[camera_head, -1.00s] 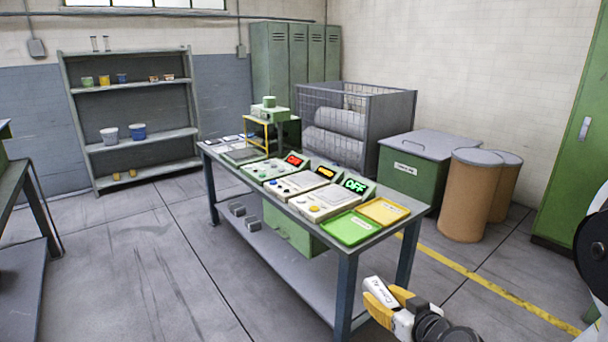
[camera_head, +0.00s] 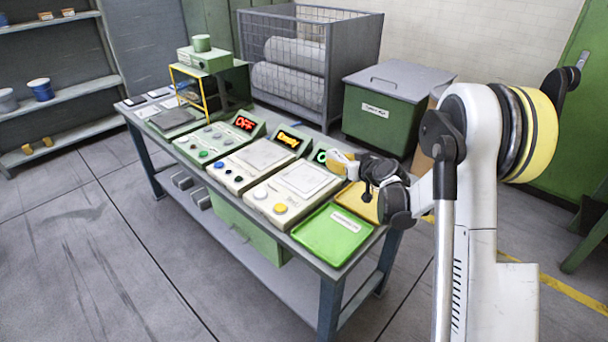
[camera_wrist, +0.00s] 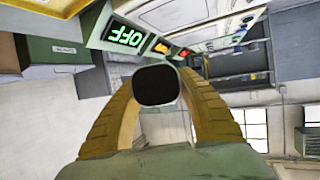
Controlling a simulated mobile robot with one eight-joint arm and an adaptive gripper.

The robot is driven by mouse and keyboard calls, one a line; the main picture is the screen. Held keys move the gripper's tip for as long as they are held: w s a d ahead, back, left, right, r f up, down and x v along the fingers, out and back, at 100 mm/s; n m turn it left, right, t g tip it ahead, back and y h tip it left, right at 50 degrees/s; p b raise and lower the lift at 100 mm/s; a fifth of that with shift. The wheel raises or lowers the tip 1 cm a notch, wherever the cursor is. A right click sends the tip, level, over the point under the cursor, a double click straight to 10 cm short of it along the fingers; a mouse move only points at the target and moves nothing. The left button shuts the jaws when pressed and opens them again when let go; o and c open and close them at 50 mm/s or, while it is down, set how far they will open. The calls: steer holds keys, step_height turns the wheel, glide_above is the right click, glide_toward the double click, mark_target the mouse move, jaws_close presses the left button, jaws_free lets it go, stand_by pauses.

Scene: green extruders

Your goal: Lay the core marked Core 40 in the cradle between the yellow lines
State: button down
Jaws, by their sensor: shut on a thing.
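My gripper (camera_head: 341,163) is above the right part of the bench, over the rightmost of the panel units. Its yellow fingers are closed around a core, which shows in the wrist view as a dark rounded end (camera_wrist: 157,86) between the fingers (camera_wrist: 157,72). The label on the core cannot be read now. In the head view the core is mostly hidden by the fingers and wrist. A yellow frame (camera_head: 187,92) stands at the bench's far left, by a green device (camera_head: 205,60). I cannot make out a cradle between yellow lines for certain.
Behind stand a mesh cage (camera_head: 312,60) and green bin (camera_head: 385,100).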

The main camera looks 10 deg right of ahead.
steer(key=w+d, duration=0.3)
steer(key=w, duration=0.4)
steer(key=b, duration=0.4)
glide_above(310, 174)
step_height(310, 174, down, 8)
steer(key=shift+d+r, duration=0.1)
steer(key=shift+r, duration=0.05)
step_height(310, 174, down, 4)
steer(key=shift+f+b, duration=0.1)
steer(key=shift+b, duration=0.65)
steer(key=c, duration=1.2)
jaws_free()
steer(key=shift+f, duration=0.1)
steer(key=shift+c, duration=0.2)
steer(key=o, duration=0.4)
